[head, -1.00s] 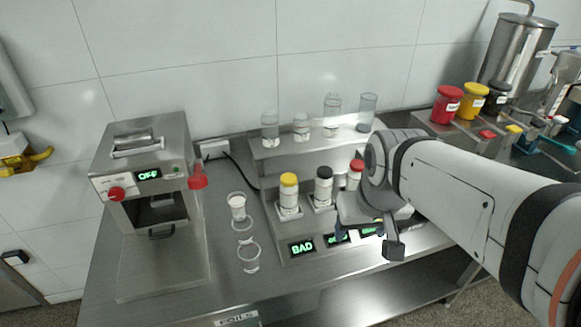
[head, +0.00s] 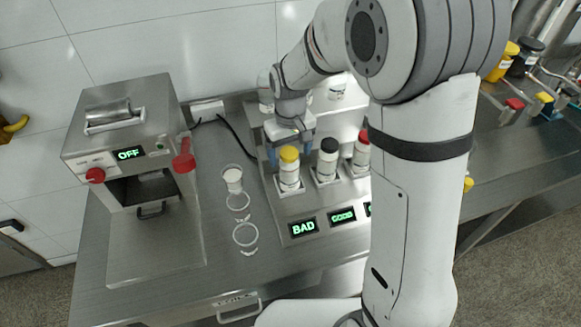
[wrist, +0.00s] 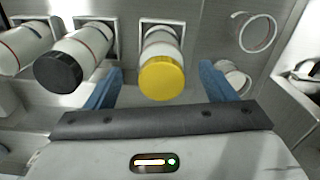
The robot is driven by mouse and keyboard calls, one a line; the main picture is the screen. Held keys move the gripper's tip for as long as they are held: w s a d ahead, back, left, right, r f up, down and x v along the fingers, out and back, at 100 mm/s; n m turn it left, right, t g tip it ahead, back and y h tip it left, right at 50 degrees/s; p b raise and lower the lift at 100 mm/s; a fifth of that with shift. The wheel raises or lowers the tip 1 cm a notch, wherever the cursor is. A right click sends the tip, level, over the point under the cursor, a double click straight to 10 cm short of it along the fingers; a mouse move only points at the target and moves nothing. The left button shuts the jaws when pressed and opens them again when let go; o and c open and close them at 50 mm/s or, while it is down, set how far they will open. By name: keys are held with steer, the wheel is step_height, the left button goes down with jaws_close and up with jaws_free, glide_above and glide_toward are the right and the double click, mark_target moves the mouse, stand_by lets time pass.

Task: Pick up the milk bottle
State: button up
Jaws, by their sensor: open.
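Three white capped bottles stand in square holders on the steel rack: a yellow-capped one (head: 289,170), a black-capped one (head: 327,161) and a red-capped one (head: 361,153). Which is the milk bottle is not marked legibly. My gripper (head: 288,152) is open just above and behind the yellow-capped bottle. In the wrist view, the yellow cap (wrist: 161,78) lies between the two blue fingers, with gaps on both sides. The black-capped bottle (wrist: 80,55) is just outside the left finger. The bottle at the far left (wrist: 22,48) is partly cut off.
A display reading BAD (head: 303,226) sits below the yellow-capped bottle, and one reading GOOD (head: 342,215) below the black-capped one. Clear cups (head: 246,235) stand left of the rack. A steel machine (head: 130,150) reading OFF stands farther left. My arm hides the rack's right side.

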mark_target(289, 164)
step_height(289, 164, down, 5)
steer(key=shift+w+a+f+p, duration=0.1)
steer(key=shift+a+p, duration=0.05)
steer(key=shift+p, duration=0.6)
steer(key=c, duration=1.2)
